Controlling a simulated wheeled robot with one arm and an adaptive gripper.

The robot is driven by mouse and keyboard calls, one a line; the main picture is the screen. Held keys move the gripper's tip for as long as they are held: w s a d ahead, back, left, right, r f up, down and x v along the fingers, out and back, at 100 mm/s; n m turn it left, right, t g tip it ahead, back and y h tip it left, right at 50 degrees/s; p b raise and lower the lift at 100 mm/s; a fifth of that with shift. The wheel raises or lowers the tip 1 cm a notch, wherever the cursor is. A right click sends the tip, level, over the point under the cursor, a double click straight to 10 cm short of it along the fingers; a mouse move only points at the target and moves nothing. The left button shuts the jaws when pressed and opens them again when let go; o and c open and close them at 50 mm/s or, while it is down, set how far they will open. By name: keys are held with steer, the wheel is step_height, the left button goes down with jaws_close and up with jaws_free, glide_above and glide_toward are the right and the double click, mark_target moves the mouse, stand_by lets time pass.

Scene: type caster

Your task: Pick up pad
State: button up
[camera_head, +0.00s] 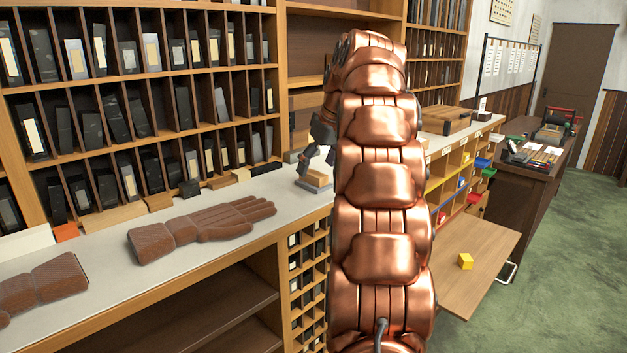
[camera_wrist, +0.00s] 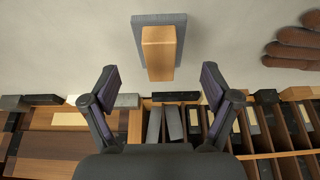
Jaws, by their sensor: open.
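The pad appears to be the grey rectangular plate with a wooden block on it (camera_wrist: 158,58), lying on the pale counter top. In the wrist view it is at top centre, just ahead of my fingertips and in line with the gap between them. In the head view my gripper (camera_head: 318,158) hangs just above the pad, partly hidden by my arm.
A brown glove (camera_head: 205,228) lies left of the pad on the counter (camera_head: 105,262), with another glove (camera_head: 42,288) farther left. Shelves of dark blocks (camera_head: 130,110) stand behind. A yellow cube (camera_head: 465,261) rests on a wooden board at the right. Counter around the pad is mostly clear.

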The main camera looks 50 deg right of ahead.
mark_target(314, 173)
steer(key=shift+p+x, duration=0.45)
steer(key=shift+x, duration=1.25)
steer(key=c, duration=1.3)
steer(key=shift+o, duration=0.2)
steer(key=shift+r, duration=0.15)
steer(key=shift+r+b, duration=0.55)
steer(key=shift+r, duration=1)
steer(key=s+a+b, duration=0.2)
steer(key=s, duration=0.5)
steer(key=s+a+r+b, duration=0.1)
steer(key=s+a+b, duration=0.2)
steer(key=s, duration=0.5)
steer(key=shift+a+r, duration=0.25)
steer(key=shift+r, duration=0.05)
